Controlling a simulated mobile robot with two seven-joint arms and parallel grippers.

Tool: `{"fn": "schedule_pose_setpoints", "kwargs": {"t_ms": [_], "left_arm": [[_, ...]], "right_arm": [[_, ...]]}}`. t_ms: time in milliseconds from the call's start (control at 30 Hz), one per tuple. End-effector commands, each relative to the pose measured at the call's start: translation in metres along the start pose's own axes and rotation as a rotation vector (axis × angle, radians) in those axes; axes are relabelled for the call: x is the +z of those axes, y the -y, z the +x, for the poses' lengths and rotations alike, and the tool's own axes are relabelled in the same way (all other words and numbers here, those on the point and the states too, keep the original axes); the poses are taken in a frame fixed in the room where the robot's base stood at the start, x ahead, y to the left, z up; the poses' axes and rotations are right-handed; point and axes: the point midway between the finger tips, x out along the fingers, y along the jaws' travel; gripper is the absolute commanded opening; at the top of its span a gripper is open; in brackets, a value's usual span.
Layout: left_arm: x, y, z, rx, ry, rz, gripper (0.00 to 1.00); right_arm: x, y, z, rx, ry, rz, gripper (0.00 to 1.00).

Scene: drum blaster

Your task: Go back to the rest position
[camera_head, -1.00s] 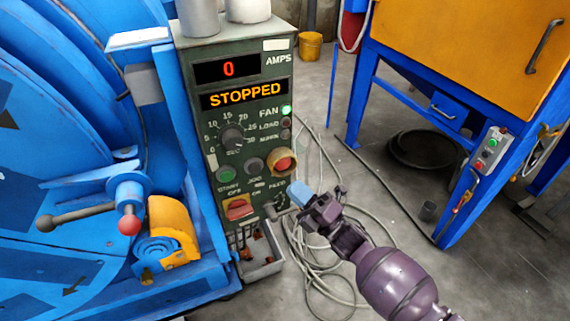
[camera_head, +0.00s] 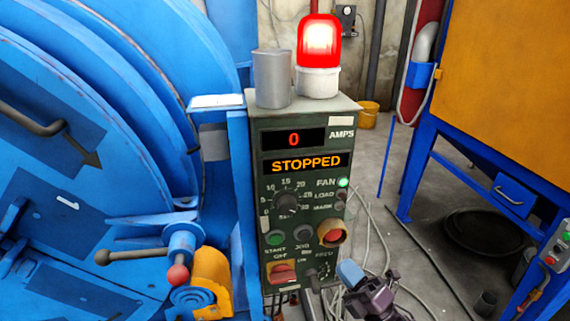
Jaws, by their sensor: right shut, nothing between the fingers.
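The control box (camera_head: 257,222) stands in the middle with a red "0" AMPS display and a "STOPPED" display (camera_head: 303,163). Its green FAN lamp (camera_head: 343,182) is lit, and a red beacon (camera_head: 319,42) glows on top. My right gripper (camera_head: 350,274) is at the lower middle, just right of the box's lower part near the PREQ knob. It is shut and empty, with light-blue fingertips pointing up and left. I cannot tell how far it is from the panel. Most of my right arm is below the picture. My left gripper is not seen.
A blue stand with an orange cabinet (camera_head: 510,80) is at the right. Grey cables (camera_head: 372,235) lie on the floor, and a yellow bucket (camera_head: 369,115) stands behind.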

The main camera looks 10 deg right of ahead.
Motion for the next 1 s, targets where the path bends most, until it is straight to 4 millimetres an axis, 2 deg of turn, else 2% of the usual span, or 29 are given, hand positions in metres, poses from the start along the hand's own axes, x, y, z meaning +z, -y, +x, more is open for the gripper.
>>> {"fn": "schedule_pose_setpoints", "kwargs": {"t_ms": [167,467,667,800,1000], "left_arm": [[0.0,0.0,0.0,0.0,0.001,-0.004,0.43],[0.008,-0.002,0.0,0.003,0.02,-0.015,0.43],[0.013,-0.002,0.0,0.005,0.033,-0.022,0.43],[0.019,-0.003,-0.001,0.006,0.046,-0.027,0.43],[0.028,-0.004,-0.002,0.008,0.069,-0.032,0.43]], "right_arm": [[-0.012,0.005,-0.033,-0.094,0.071,0.119,0.0],[-0.049,0.002,-0.134,-0.361,0.368,0.517,0.0],[-0.077,-0.015,-0.2,-0.504,0.616,0.772,0.0],[-0.098,-0.035,-0.242,-0.58,0.809,0.936,0.0],[-0.122,-0.064,-0.288,-0.646,1.057,1.111,0.0]]}}
